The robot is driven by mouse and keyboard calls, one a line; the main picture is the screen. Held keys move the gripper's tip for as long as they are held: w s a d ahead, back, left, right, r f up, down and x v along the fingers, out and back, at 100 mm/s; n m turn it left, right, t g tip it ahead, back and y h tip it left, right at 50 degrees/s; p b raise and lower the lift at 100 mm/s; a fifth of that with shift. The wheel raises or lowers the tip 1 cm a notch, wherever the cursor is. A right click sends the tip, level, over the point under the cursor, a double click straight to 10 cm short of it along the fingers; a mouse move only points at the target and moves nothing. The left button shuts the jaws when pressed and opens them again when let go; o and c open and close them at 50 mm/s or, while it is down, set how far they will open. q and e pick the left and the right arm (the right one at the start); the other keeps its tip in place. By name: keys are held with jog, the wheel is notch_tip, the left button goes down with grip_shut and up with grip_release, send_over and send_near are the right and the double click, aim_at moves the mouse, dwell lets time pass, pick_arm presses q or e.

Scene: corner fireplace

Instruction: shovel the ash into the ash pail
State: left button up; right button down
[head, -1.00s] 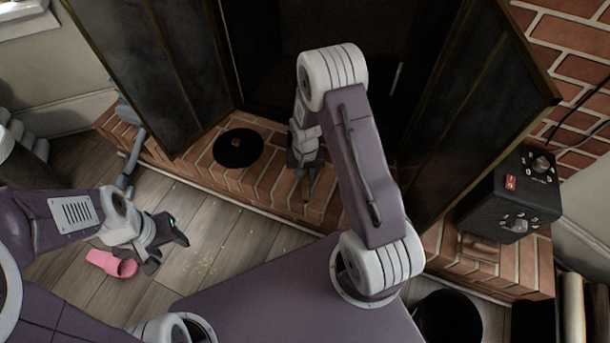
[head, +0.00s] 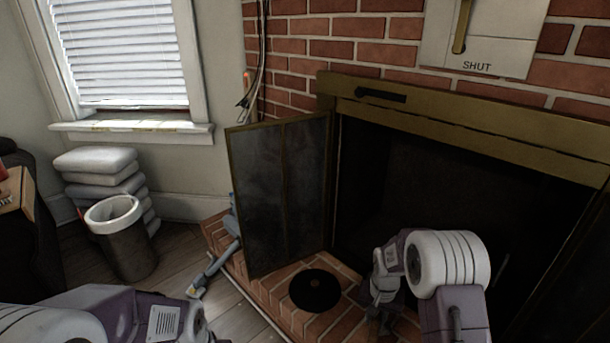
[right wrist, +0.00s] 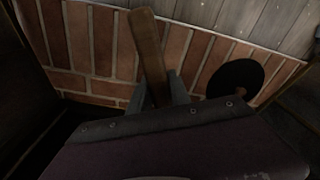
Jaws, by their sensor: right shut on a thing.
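My right gripper (head: 378,322) is low over the brick hearth at the firebox opening, to the right of a round black disc (head: 314,290). In the right wrist view my right gripper (right wrist: 160,90) is shut on a wooden handle (right wrist: 148,42). The rest of that tool is hidden, so I cannot tell whether it is the shovel. The firebox (head: 420,190) is dark, and no ash can be made out in it. The ash pail cannot be made out in these views. My left arm shows at the bottom left; its gripper is outside the picture.
The left fireplace door (head: 282,195) stands open. A blue-grey long-handled tool (head: 222,262) leans at the hearth's left end. A dark bin with a white rim (head: 130,245) and stacked cushions (head: 100,175) stand by the window. The brick hearth (head: 270,285) is bare around the disc.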

notch_tip(320, 180, up, 12)
jog(key=a+n+p, duration=0.1)
jog(key=a, duration=0.1)
jog(key=s+r+n, duration=0.2)
jog(key=s+n, duration=0.1)
jog(key=s, duration=0.5)
notch_tip(320, 180, up, 30)
jog(key=s+p, duration=0.1)
jog(key=p, duration=3.7)
jog(key=shift+s+a+r, duration=0.15)
jog(key=shift+a+r, duration=0.1)
